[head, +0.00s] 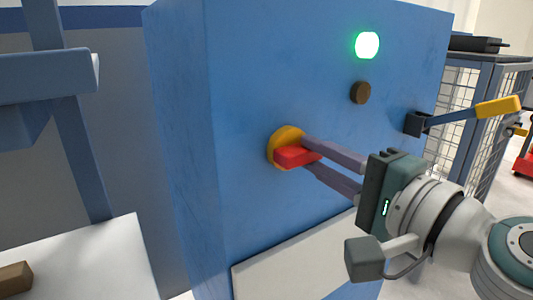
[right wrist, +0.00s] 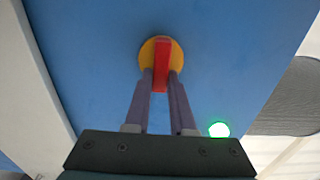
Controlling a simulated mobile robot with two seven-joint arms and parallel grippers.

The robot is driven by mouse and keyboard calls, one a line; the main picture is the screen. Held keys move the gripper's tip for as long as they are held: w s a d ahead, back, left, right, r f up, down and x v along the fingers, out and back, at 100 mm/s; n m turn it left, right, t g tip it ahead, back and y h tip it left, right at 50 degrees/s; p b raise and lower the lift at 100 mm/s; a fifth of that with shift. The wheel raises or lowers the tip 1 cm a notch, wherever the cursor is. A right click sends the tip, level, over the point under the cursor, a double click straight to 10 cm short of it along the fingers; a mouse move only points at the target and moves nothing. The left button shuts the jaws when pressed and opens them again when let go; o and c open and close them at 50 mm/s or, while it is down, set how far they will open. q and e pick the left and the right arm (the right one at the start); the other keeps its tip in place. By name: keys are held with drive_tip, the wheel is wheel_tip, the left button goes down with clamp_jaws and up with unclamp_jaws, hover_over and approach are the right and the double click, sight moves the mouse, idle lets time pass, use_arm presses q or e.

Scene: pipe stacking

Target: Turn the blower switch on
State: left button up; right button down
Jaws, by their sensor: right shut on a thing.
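The blower switch is a red handle (head: 297,157) on a round yellow base (head: 285,138), set on the front of a blue cabinet (head: 260,80). In the head view the red handle points sideways to the right. My right gripper (head: 308,150) is shut on the red handle, with one purple finger on each side of it. The right wrist view shows the red handle (right wrist: 162,62) between the two fingers, in front of the yellow base (right wrist: 147,52). The fingers hide part of the base. My left gripper is not in view.
A green light (head: 367,45) glows on the cabinet above a brown round knob (head: 360,92). A lever with a yellow grip (head: 498,107) sticks out at the cabinet's right edge, near my right arm. A white panel (head: 290,256) is low on the cabinet. A mesh cage (head: 458,95) stands behind.

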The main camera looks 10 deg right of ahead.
drive_tip(key=c, duration=0.8)
unclamp_jaws()
drive_tip(key=shift+o, duration=0.2)
drive_tip(key=b+v, duration=0.2)
drive_tip(key=v, duration=0.8)
drive_tip(key=shift+r, duration=0.15)
